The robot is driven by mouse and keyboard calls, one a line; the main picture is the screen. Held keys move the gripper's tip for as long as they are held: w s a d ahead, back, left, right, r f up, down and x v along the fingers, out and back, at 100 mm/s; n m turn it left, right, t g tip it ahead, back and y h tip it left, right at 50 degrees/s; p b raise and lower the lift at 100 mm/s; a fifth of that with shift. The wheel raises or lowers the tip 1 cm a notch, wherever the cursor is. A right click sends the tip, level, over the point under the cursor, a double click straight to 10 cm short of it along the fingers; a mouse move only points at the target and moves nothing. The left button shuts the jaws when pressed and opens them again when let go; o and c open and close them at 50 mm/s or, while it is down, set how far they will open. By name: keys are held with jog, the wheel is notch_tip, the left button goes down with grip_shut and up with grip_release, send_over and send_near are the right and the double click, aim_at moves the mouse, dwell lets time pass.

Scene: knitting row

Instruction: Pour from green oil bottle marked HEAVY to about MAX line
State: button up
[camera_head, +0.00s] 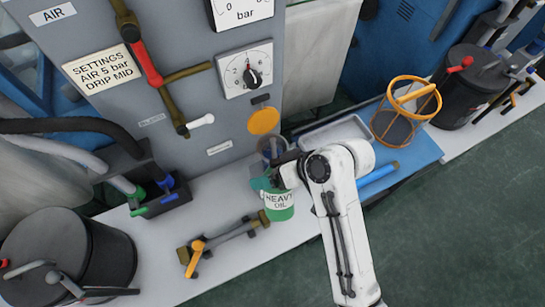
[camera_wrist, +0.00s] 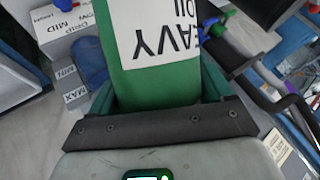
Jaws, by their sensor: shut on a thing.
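The green bottle (camera_head: 279,213) with a white HEAVY OIL label is near the bench's edge in the head view, roughly upright. My gripper (camera_head: 268,183) is shut on its upper part. In the wrist view the bottle (camera_wrist: 162,86) fills the space between the teal fingers (camera_wrist: 155,104), its label upside down. I cannot tell whether its base touches the bench. A see-through bluish bowl (camera_head: 270,147) hangs on the panel just behind the gripper, partly hidden.
An orange disc (camera_head: 263,121) is above the bowl. A grey tool with an orange lever (camera_head: 225,240) lies on the bench left of the bottle. A grey tray (camera_head: 335,133), a blue mat (camera_head: 415,150) and an orange wire basket (camera_head: 405,108) are to the right.

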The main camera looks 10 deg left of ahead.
dwell(0.3)
jog(key=shift+f+t+b, duration=0.3)
jog(key=shift+f+b, duration=0.15)
jog(key=shift+b, duration=0.3)
jog(key=shift+w, duration=0.1)
